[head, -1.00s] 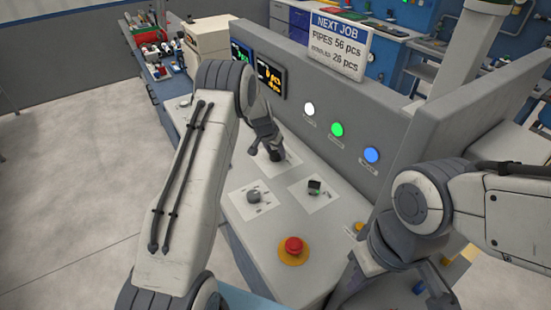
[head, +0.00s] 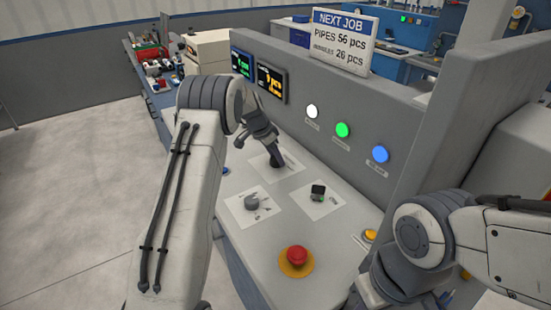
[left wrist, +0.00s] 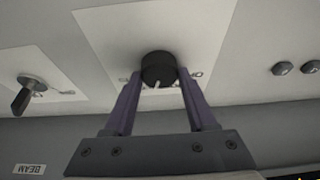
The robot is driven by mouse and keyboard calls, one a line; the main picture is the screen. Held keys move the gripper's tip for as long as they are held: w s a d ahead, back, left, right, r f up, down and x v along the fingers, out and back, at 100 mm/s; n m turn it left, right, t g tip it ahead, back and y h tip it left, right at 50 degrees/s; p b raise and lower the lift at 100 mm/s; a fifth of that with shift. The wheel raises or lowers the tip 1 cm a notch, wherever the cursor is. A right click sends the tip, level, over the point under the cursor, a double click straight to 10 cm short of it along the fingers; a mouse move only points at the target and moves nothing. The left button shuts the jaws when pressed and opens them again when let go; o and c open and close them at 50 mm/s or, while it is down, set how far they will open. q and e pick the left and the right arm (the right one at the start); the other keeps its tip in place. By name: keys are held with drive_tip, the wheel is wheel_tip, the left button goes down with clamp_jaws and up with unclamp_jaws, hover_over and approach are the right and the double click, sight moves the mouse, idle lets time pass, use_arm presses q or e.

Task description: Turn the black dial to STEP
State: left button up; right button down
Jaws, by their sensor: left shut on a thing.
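The black dial (left wrist: 158,69) is round with a short white pointer and sits on a white plate (left wrist: 110,40) in the left wrist view. The pointer faces toward the gripper's base. My left gripper (left wrist: 157,78) has its two purple-grey fingers shut on the dial, one on each side. In the head view, my left gripper (head: 277,161) reaches down to the farthest white plate (head: 290,174), and the dial is hidden there. The labels around the dial are too small to read. My right gripper (head: 375,292) is only partly seen at the lower right.
A red button (head: 296,256) stands in front. White, green and blue lamps and two screens line the panel wall behind.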

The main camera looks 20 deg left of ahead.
use_arm(q)
drive_tip(key=shift+a, duration=0.1)
drive_tip(key=o, duration=1.4)
drive_tip(key=b+v, duration=0.1)
drive_tip(key=v, duration=0.9)
drive_tip(key=shift+r+b, duration=0.3)
drive_tip(key=shift+s, duration=0.1)
